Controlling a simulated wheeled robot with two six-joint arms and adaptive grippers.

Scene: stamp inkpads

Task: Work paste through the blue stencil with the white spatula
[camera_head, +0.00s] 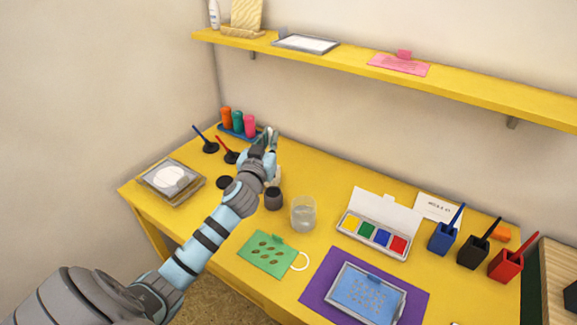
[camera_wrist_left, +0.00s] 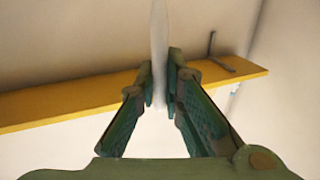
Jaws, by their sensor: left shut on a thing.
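My left gripper (camera_head: 268,141) is raised over the back left of the yellow table, near the bottle rack. In the left wrist view its fingers (camera_wrist_left: 160,85) are closed on the thin white spatula (camera_wrist_left: 159,40), which stands upright between them. Only a small part of the spatula shows in the head view. The blue stencil (camera_head: 367,293) lies flat in a grey frame on a purple mat (camera_head: 318,283) at the front right, well away from the gripper. I cannot tell which container holds the paste. My right gripper is out of view.
A dark cup (camera_head: 274,200) and a clear glass (camera_head: 303,214) stand mid-table. A green stencil card (camera_head: 267,255) lies in front. An inkpad box (camera_head: 374,237) and several coloured holders, including a blue one (camera_head: 442,239), stand right. A yellow shelf (camera_head: 460,88) runs above.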

